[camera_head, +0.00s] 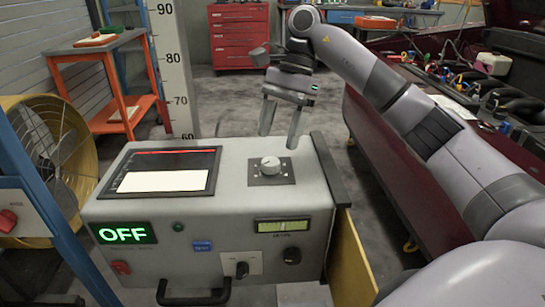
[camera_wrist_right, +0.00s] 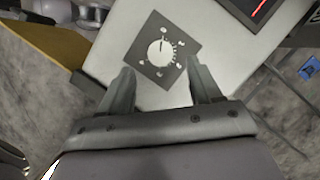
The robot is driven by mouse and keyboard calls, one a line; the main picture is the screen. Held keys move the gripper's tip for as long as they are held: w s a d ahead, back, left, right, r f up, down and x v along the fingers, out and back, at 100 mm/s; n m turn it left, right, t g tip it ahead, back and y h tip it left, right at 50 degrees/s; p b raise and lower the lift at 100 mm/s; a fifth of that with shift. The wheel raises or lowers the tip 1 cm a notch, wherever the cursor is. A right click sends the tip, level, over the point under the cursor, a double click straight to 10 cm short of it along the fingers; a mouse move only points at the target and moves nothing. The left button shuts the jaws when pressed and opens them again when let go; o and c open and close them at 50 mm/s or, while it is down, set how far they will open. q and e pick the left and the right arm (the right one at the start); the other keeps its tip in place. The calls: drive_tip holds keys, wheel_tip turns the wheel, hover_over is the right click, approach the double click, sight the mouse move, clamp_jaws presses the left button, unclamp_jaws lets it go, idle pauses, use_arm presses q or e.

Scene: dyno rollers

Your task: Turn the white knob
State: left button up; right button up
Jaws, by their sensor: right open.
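The white knob (camera_head: 270,165) sits on a dark square plate on top of a grey control box (camera_head: 225,225). In the right wrist view the knob (camera_wrist_right: 161,52) shows with dial marks around it, ahead of the fingertips. My right gripper (camera_head: 281,134) comes in from the upper right and points down, just behind the knob. Its two fingers are apart with nothing between them, and they do not appear to touch the knob. In the right wrist view the gripper (camera_wrist_right: 160,76) is also open. My left gripper is not in view.
The box top also carries a dark-framed screen (camera_head: 165,172). Its front has a green OFF display (camera_head: 123,233), black knobs and a handle. A tall ruler post (camera_head: 173,70) stands behind, a yellow fan (camera_head: 45,150) at left, and a dark red bench (camera_head: 400,150) at right.

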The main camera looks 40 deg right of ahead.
sight(271, 161)
drive_tip(key=x, duration=0.5)
drive_tip(key=shift+a+f+b, duration=0.15)
drive_tip(key=shift+f+b, duration=0.05)
drive_tip(key=shift+b, duration=0.15)
drive_tip(key=c, duration=1)
